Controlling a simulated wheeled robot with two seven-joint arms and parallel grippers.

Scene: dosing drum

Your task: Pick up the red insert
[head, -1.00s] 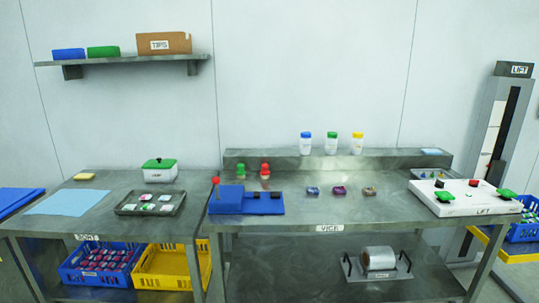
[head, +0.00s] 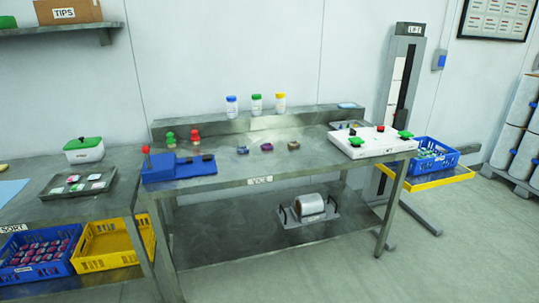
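A small red piece with a pale lower part (head: 195,136), which looks like the red insert, stands upright at the back left of the vice table (head: 240,169). A similar green piece (head: 169,138) stands just left of it. The blue vice (head: 178,168) with a red-knobbed lever sits in front of both, at the table's left end. Neither of my grippers is in view.
Several small coloured pieces (head: 267,147) lie mid-table. Three capped jars (head: 256,103) stand on the back ledge. A white lift control box (head: 372,142) is at the right end. A sorting table with a tray (head: 52,191) stands left. The floor in front is clear.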

